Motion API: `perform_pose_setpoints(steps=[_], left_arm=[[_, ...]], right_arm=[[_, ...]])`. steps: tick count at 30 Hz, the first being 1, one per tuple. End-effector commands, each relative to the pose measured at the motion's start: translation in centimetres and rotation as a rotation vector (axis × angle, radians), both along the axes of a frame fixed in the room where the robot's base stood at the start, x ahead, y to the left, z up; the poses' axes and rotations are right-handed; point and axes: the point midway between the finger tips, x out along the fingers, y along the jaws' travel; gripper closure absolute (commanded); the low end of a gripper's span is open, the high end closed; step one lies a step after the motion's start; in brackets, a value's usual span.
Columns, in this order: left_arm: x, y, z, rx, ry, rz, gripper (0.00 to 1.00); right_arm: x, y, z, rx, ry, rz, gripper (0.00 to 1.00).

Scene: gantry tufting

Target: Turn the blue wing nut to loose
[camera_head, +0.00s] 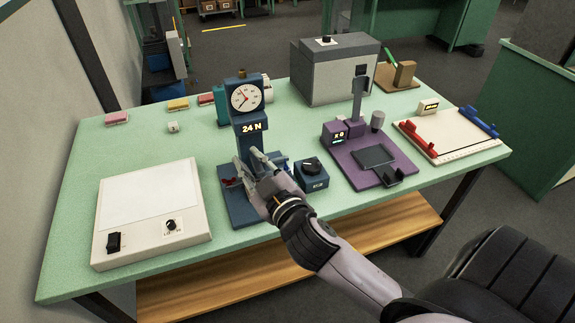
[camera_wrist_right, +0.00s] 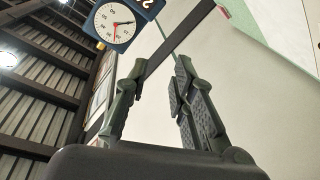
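A dark blue force-gauge stand (camera_head: 248,130) with a round dial and a "24 N" display stands on the green table. My right gripper (camera_head: 250,162) is at the lower front of this stand and hides part of it. In the right wrist view the two fingers (camera_wrist_right: 158,75) are apart, with no object clearly held between them. The dial (camera_wrist_right: 118,22) shows beyond them. A small bright blue part (camera_head: 283,162) shows just right of the gripper; I cannot tell whether it is the blue wing nut. A small red part (camera_head: 232,183) lies left of the gripper. My left gripper is out of view.
A dark blue box with a black knob (camera_head: 311,168) stands close right of the gripper. A purple device (camera_head: 345,150) and a white board with red and blue clamps (camera_head: 455,138) are farther right. A white light panel (camera_head: 150,200) is left. A grey box (camera_head: 335,75) is behind.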

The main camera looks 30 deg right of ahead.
Motion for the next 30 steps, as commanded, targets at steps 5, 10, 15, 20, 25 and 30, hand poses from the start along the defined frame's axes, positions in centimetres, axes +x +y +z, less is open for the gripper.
perform_pose_setpoints(steps=[5,10,15,20,25,30], left_arm=[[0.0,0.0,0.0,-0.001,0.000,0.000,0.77],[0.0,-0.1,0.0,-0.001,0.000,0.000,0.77],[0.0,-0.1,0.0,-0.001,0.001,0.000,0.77],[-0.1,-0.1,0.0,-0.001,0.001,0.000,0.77],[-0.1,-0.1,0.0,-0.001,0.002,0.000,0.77],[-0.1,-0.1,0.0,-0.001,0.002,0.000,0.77]], right_arm=[[1.2,7.4,11.8,-0.278,-0.497,0.314,0.77],[-1.8,15.6,14.3,-0.635,-0.772,0.706,0.77],[-3.3,18.9,8.6,-1.081,-0.772,1.111,0.77],[-1.2,13.9,1.0,-1.524,-0.462,1.397,0.77],[2.3,1.7,-2.6,-1.870,0.124,1.485,0.77],[3.2,-8.6,-1.4,-1.984,0.616,1.406,0.77]])
